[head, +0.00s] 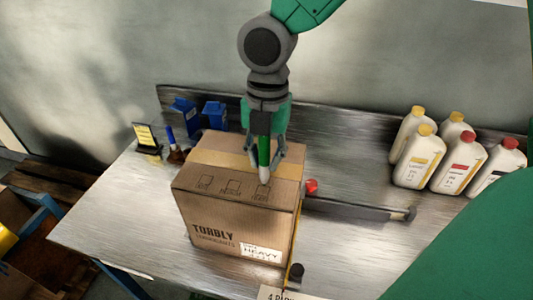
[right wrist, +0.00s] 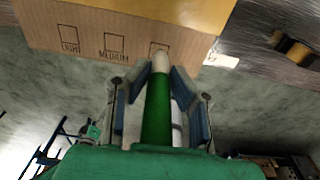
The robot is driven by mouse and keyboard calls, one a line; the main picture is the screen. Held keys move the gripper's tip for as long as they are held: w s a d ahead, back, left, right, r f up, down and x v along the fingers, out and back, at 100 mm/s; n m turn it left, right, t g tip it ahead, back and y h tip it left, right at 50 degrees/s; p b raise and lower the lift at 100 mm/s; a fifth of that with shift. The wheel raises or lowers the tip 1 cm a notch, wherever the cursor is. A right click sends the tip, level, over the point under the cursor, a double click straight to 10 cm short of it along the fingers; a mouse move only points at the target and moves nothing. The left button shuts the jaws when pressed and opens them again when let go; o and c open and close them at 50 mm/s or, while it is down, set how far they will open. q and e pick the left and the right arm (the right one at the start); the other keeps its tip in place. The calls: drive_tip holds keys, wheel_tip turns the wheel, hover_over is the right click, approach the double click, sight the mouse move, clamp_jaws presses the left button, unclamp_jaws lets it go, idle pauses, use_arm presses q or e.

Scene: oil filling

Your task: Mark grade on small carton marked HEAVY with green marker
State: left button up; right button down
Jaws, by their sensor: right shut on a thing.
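The small carton (head: 215,215) stands on the metal table. Its front carries a white HEAVY label (head: 261,253), and three printed grade boxes run along its upper part. My right gripper (head: 264,155) is shut on the green marker (head: 263,152), held upright with its pale tip down at the rightmost box. In the right wrist view the marker (right wrist: 157,112) sits between the fingers, its tip over the rightmost box, beside MEDIUM and LIGHT on the carton (right wrist: 90,30). I cannot tell whether the tip touches the cardboard. My left gripper is not in view.
Several white bottles (head: 418,160) with yellow and red caps stand at the right of the table (head: 120,215). A dark bar (head: 355,210) lies right of the carton, near a red cap (head: 311,185).

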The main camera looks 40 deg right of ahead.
drive_tip(key=shift+a, duration=0.35)
drive_tip(key=shift+d+f, duration=0.35)
drive_tip(key=shift+d, duration=0.5)
drive_tip(key=shift+a+f, duration=0.15)
drive_tip(key=shift+a, duration=0.6)
drive_tip(key=shift+s+d, duration=0.1)
drive_tip(key=shift+d, duration=0.5)
use_arm(q)
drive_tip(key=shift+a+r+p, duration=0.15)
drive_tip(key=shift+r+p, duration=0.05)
drive_tip(key=shift+p, duration=0.1)
use_arm(e)
drive_tip(key=shift+s+a, duration=0.1)
drive_tip(key=shift+a, duration=0.05)
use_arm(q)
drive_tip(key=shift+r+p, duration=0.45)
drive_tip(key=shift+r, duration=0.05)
use_arm(e)
drive_tip(key=shift+s, duration=0.1)
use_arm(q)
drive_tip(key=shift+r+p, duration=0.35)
use_arm(e)
drive_tip(key=shift+s+d, duration=0.2)
drive_tip(key=shift+d, duration=0.1)
